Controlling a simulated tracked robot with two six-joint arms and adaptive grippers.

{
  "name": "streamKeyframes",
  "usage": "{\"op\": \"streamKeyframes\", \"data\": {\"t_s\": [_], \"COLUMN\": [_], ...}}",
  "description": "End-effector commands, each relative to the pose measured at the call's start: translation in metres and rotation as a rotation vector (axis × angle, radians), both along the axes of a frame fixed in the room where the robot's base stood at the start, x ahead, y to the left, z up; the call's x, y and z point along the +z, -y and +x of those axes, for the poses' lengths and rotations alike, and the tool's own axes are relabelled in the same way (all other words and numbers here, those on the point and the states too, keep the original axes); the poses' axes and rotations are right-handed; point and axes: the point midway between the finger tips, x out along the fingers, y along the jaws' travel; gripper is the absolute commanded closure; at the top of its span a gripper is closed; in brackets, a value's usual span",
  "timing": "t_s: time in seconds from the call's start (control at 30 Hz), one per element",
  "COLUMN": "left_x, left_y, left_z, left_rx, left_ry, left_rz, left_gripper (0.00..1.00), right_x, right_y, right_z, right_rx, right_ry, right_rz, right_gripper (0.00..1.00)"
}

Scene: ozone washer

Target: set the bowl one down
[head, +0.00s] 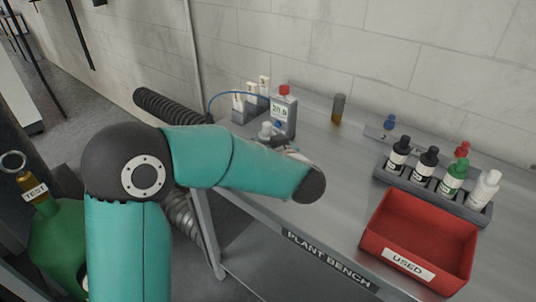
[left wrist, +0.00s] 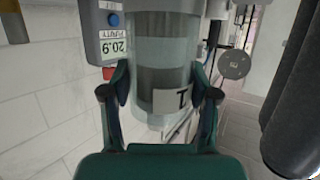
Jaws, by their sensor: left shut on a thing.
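Bowl one is the clear, round housing (left wrist: 172,60) with a white label marked 1 and a darker grey band inside. It fills the middle of the left wrist view. My left gripper (left wrist: 165,92) is shut on it, with one finger on each side. In the head view my teal left arm reaches over the near side of the bench, and its forearm hides the bowl and most of the gripper. I cannot tell whether the bowl touches anything beneath it. My right gripper is not in view.
A grey meter (head: 284,115) with a red top stands close beyond my left arm; it also shows in the left wrist view (left wrist: 112,35). A red USED tray (head: 373,247) and a rack (head: 431,186) of several bottles are to the right. The bench (head: 335,165) is bare between.

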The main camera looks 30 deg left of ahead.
Motion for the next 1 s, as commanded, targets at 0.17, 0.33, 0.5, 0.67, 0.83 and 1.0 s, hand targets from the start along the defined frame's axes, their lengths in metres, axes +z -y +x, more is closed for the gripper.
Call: {"op": "streamKeyframes", "data": {"t_s": [0.17, 0.33, 0.5, 0.67, 0.83, 1.0], "left_x": [-0.027, -0.031, -0.031, -0.034, -0.033, -0.033], "left_y": [0.0, 0.0, 0.0, 0.0, 0.0, -0.001], "left_z": [0.0, 0.0, 0.0, 0.0, -0.001, -0.001], "left_rx": [0.0, 0.0, 0.0, 0.001, 0.001, 0.001], "left_ry": [-0.002, 0.001, 0.001, -0.002, -0.002, -0.002], "left_rz": [0.002, 0.001, 0.001, 0.0, 0.0, 0.0], "left_gripper": [0.84, 0.84, 0.84, 0.29, 0.15, 0.15], "right_x": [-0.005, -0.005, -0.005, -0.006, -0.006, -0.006], "right_y": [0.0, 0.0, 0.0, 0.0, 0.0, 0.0], "right_z": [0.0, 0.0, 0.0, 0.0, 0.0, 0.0], "right_rx": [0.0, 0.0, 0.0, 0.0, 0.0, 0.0], "right_ry": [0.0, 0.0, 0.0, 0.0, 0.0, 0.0], "right_rz": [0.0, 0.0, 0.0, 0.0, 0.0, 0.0], "right_gripper": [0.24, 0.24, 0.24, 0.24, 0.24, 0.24]}}
